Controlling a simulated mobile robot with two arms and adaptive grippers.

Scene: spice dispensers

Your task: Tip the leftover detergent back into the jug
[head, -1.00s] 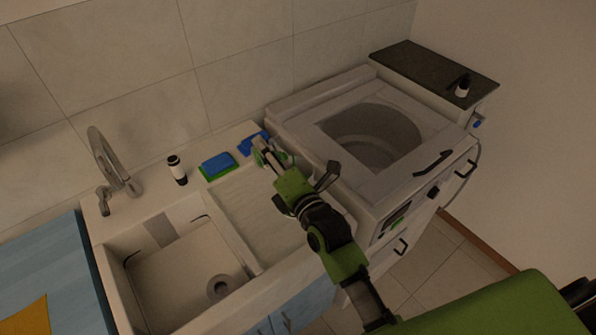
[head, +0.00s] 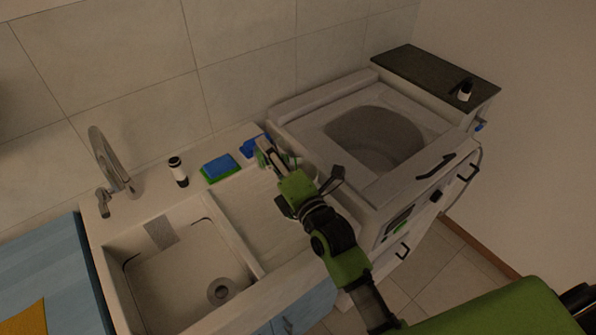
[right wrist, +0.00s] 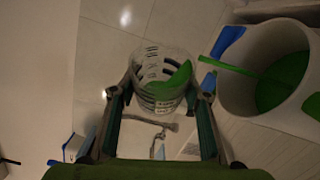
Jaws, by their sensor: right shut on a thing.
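My right gripper (head: 262,150) is at the back of the counter, between the sink and the washing machine. In the right wrist view its fingers (right wrist: 160,100) are shut on a clear measuring cup (right wrist: 150,62) with dark markings. Green detergent (right wrist: 180,78) lies against one side of the cup, which looks tilted. A thin green stream (right wrist: 226,66) runs from the cup's side across the rim of a white jug (right wrist: 236,92). Green detergent (right wrist: 283,82) shows inside the jug. In the head view the cup and jug are mostly hidden by the gripper. My left gripper is not in view.
A blue object (head: 250,150) lies behind the gripper. The sink (head: 190,275) and tap (head: 108,160) are further left.

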